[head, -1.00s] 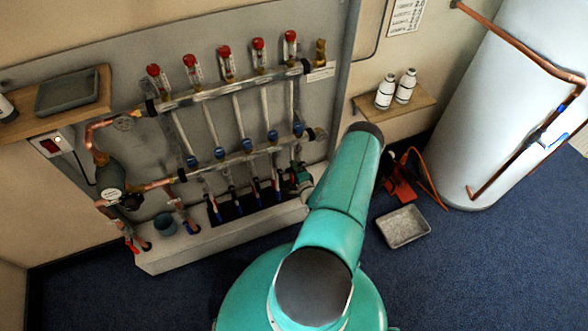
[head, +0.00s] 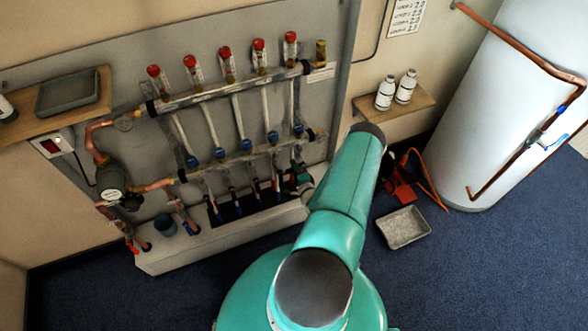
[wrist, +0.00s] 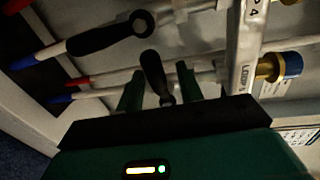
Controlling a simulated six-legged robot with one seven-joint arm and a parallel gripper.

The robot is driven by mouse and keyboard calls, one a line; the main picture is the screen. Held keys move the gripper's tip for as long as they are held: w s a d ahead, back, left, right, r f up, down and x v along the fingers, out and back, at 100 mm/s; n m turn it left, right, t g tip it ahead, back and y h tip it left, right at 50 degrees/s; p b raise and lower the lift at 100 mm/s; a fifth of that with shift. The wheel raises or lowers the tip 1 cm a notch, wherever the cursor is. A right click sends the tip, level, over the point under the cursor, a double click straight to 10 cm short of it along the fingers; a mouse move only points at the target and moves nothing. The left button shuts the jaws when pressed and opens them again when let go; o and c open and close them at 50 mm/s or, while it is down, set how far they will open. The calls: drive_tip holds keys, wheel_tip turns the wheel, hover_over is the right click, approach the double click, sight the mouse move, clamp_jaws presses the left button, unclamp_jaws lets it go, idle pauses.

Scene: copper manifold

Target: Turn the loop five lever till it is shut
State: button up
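The loop five lever (wrist: 152,68) is a short black handle in the wrist view, beside the bar with a LOOP 5 label (wrist: 244,80). It stands crosswise to the pipe behind it. My gripper (wrist: 159,76) has its two green fingers on either side of the lever, with a visible gap on each side. I cannot tell whether a finger touches it. In the head view my gripper (head: 301,180) is at the lower right end of the manifold (head: 240,158), partly behind my arm, and the lever cannot be made out there.
A neighbouring black lever (wrist: 108,36) lies along its pipe, up and left of my fingers. A brass fitting with a blue cap (wrist: 286,65) is to the right. In the head view, a grey tray (head: 404,228) is on the floor near a white tank (head: 480,110).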

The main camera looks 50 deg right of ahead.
drive_tip(key=v, duration=1.3)
drive_tip(key=shift+s, duration=0.2)
drive_tip(key=shift+a, duration=0.15)
